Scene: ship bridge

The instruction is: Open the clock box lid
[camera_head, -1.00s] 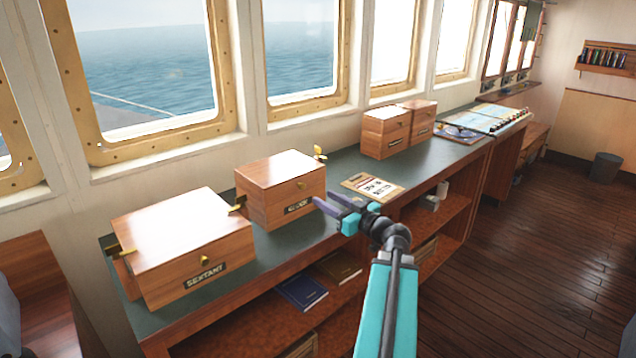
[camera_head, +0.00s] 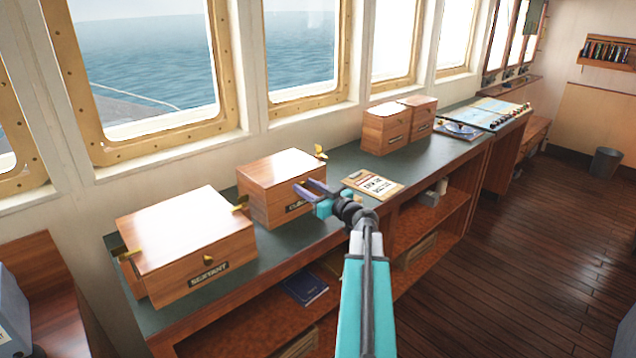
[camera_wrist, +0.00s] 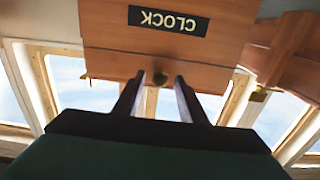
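The clock box (camera_head: 272,189) is a wooden box with a closed lid on the dark green counter, between the sextant box and a printed card. Its black CLOCK label (camera_wrist: 168,20) shows upside down in the wrist view. A small round brass knob (camera_wrist: 160,78) sits on its front. My gripper (camera_head: 308,188) is at the front of the clock box. Its two purple fingers are open, and in the wrist view (camera_wrist: 157,88) the knob appears between their tips. I cannot tell whether they touch it. In the head view the fingers hide the knob.
The larger sextant box (camera_head: 185,245) stands to the left, with a brass fitting between the two boxes. The card (camera_head: 372,185) lies to the right. Two more wooden boxes (camera_head: 385,130) stand farther along the counter. Shelves with books are open below.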

